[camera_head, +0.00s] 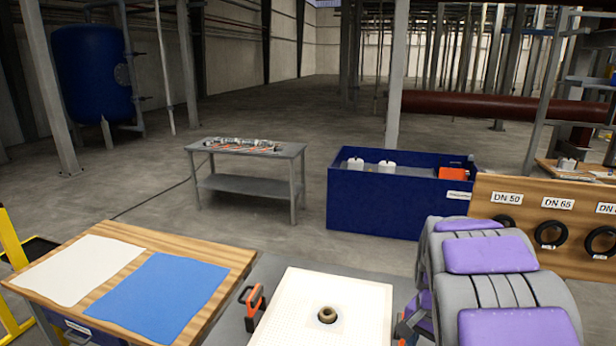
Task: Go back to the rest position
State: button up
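My gripper cannot be made out in the head view, so whether it is open or shut does not show. A white filter plate (290,318) with a dimpled face lies at the bottom middle. A brownish ring (327,315) sits around its centre hole. An orange and black handle (254,306) is at the plate's left side. Large grey and purple padded parts fill the bottom right and hide what is behind them; the plate's right side is close beside them.
A wooden table (206,251) at left bears a white cloth (78,269) and a blue cloth (165,297). A grey workbench (246,184), a blue bin (375,209) and a DN-labelled board (552,263) with black rings stand beyond. Open floor lies between the table and workbench.

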jog(key=s+a+r+n, duration=0.1)
jog(key=s+a+n, duration=0.2)
jog(key=s, duration=0.6)
jog(key=s+a+n, duration=0.3)
jog(key=s+a, duration=0.1)
jog(key=s, duration=0.6)
jog(key=s+a+r+n+g, duration=0.1)
jog(key=s+a+n, duration=0.2)
jog(key=s, duration=0.7)
jog(key=shift+s+a+r, duration=0.25)
jog(key=shift+a+r, duration=0.05)
jog(key=shift+a, duration=0.15)
